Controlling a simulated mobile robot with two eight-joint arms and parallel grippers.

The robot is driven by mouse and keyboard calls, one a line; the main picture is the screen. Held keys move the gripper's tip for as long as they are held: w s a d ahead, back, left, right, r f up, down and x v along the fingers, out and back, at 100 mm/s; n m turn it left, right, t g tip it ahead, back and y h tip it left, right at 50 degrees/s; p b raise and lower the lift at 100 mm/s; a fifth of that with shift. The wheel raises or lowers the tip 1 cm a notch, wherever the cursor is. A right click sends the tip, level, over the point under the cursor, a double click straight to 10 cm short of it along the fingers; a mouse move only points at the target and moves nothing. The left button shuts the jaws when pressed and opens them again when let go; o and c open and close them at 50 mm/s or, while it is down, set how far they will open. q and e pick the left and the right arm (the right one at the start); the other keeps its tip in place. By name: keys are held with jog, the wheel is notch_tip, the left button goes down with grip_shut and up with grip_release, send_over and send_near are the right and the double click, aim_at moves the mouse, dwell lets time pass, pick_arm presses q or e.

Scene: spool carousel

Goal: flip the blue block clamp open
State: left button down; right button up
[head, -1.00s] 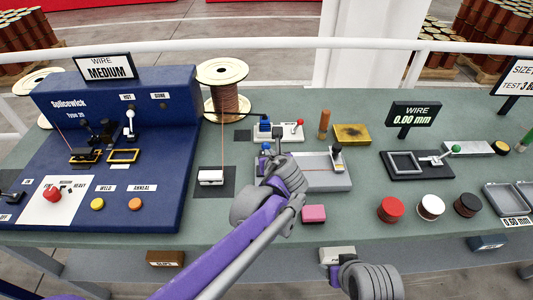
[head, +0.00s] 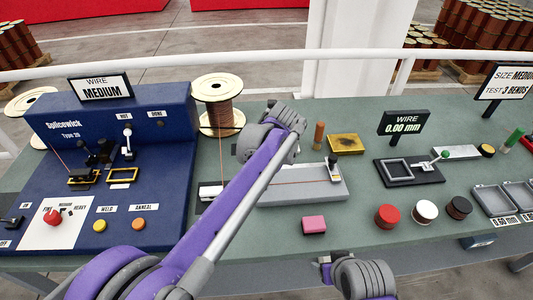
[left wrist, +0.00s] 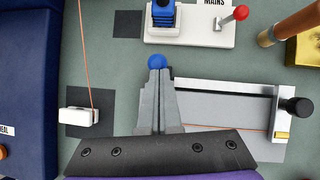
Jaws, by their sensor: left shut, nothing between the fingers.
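The blue block clamp (left wrist: 163,14) stands on a white base (left wrist: 190,32) at the top of the left wrist view, beside a red-knobbed lever marked MAINS. A blue ball knob (left wrist: 157,61) lies just below it, right at the tips of my left gripper (left wrist: 157,72). The fingers are together with nothing between them; whether they touch the knob I cannot tell. In the head view my left arm covers most of the clamp, and the left fingertips are hidden. My right gripper (head: 326,270) is low at the front edge, its jaws unclear.
A grey fixture (left wrist: 225,100) with a black-knobbed post lies right of my left fingers. A white block (left wrist: 78,117) with a copper wire is to the left. A wire spool (head: 219,95), brown post (head: 319,135) and yellow block (head: 346,144) stand nearby. A pink block (head: 314,225) lies in front.

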pick_arm(q)
jog(key=shift+w, duration=1.35)
pick_arm(e)
jog(key=shift+r, duration=0.4)
pick_arm(q)
jog(key=shift+r, duration=0.1)
jog(key=shift+s+d+r+p, duration=0.1)
jog(key=shift+s+r+p, duration=0.15)
jog(key=shift+p, duration=0.1)
jog(key=w+r+p+v, duration=0.1)
jog(key=v, duration=1.1)
jog(key=shift+w, duration=0.2)
pick_arm(e)
jog(key=shift+s+a+r, duration=0.2)
jog(key=shift+a+r, duration=0.1)
jog(key=shift+r, duration=0.15)
jog(key=shift+s+a+r, duration=0.15)
jog(key=shift+a+r, duration=0.1)
jog(key=shift+r, duration=0.2)
